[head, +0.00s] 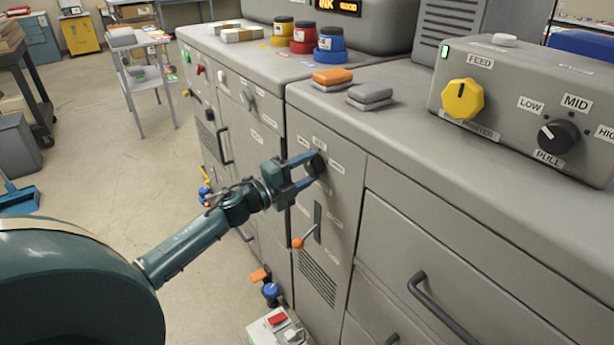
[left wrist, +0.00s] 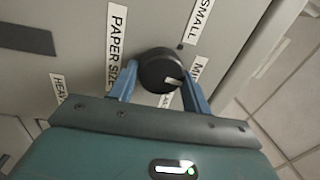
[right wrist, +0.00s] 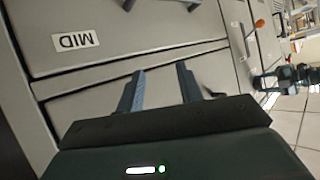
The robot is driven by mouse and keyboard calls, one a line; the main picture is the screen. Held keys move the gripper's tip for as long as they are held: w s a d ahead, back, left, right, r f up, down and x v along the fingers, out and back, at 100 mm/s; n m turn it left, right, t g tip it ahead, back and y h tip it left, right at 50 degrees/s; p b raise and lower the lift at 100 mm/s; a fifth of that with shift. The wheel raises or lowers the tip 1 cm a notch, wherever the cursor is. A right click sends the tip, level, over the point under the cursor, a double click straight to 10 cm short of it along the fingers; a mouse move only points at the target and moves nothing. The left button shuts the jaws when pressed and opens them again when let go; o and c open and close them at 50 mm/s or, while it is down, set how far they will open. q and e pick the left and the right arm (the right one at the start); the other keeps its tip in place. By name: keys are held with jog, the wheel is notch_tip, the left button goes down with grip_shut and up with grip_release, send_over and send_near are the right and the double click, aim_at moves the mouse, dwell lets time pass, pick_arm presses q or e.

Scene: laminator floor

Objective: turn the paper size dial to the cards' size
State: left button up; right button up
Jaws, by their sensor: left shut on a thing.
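The black paper size dial (head: 317,165) is on the front panel of the grey machine. My left gripper (head: 305,167) is shut on it, with a blue finger on each side. In the left wrist view the round dial (left wrist: 158,68) sits between the fingers. A pale mark on its face points to the lower right. A "PAPER SIZE" label (left wrist: 117,48) is left of it, a "SMALL" label (left wrist: 198,20) above right, and a label starting "MI" (left wrist: 196,70) at right; a lower label is partly hidden. My right gripper (right wrist: 160,88) is open and empty before a drawer front.
A lever with an orange knob (head: 298,243) is below the dial. A yellow FEED knob (head: 462,99) and a black PULL dial (head: 558,136) are on the box on top. Orange (head: 332,77) and grey blocks lie on the top. A drawer handle (head: 440,308) sticks out at lower right.

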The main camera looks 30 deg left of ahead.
pick_arm(q)
jog(key=m+b, duration=0.1)
jog(key=m, duration=0.2)
jog(key=m+b, duration=0.1)
jog(key=shift+f+h+b, duration=0.25)
jog(key=shift+h+b, duration=0.05)
jog(key=shift+h, duration=0.1)
jog(key=shift+a+m+b, duration=0.1)
jog(key=shift+m+b, duration=0.55)
jog(key=shift+m, duration=0.55)
jog(key=m+b, duration=0.1)
jog(key=m, duration=0.1)
jog(key=shift+m+h+b, duration=0.3)
jog(key=shift+b, duration=0.05)
jog(key=shift+m+g+b, duration=0.3)
jog(key=shift+m+b, duration=0.3)
jog(key=shift+m, duration=0.3)
jog(key=shift+r+m, duration=0.1)
jog(key=shift+m, duration=0.3)
pick_arm(e)
jog(key=shift+s+d+f+m+t, duration=0.35)
jog(key=shift+d+f+t, duration=0.3)
jog(key=shift+t, duration=0.35)
jog(key=shift+s, duration=0.2)
pick_arm(q)
jog(key=shift+a+m, duration=0.1)
jog(key=shift+m, duration=0.2)
pick_arm(e)
jog(key=shift+r, duration=0.15)
